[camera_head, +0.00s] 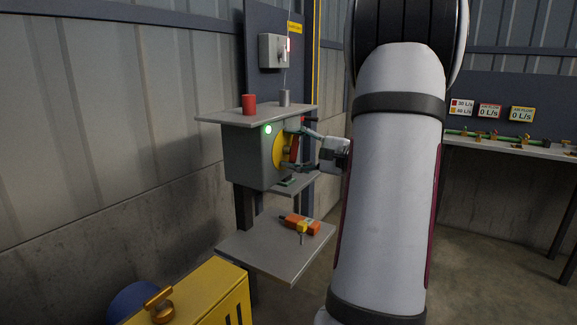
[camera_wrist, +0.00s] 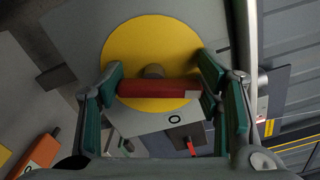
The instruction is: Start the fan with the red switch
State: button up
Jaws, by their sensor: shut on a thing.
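The red switch (camera_head: 294,149) is a bar handle on a round yellow plate (camera_head: 280,152), on the side of a grey box (camera_head: 246,160). In the wrist view the red handle (camera_wrist: 150,89) lies nearly level across the yellow disc (camera_wrist: 150,40), with a "0" mark (camera_wrist: 174,119) below it. My gripper (camera_head: 297,150) reaches it from the right. In the wrist view its green-padded fingers (camera_wrist: 162,88) are at the two ends of the handle, shut on it. A green light (camera_head: 267,129) glows on the box. I cannot make out a fan.
A red cylinder (camera_head: 249,104) and a grey cylinder (camera_head: 284,98) stand on the shelf above the box. An orange tool (camera_head: 298,223) lies on the lower shelf (camera_head: 262,248). A yellow case (camera_head: 190,296) stands at the front left. A grey wall box (camera_head: 273,51) hangs above.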

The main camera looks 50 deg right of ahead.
jog(key=n+b, duration=0.1)
jog(key=b, duration=0.1)
jog(key=n+b, duration=0.1)
jog(key=b, duration=0.1)
jog(key=n+b, duration=0.1)
jog(key=b, duration=0.1)
jog(key=shift+a+f+n, duration=0.15)
jog(key=shift+f+n, duration=0.1)
jog(key=shift+n, duration=0.05)
jog(key=shift+r+n+b, duration=0.15)
jog(key=shift+n+b, duration=0.25)
jog(key=shift+b, duration=0.15)
jog(key=o, duration=1.2)
jog(key=s, duration=0.8)
jog(key=s+d, duration=0.1)
jog(key=s, duration=0.3)
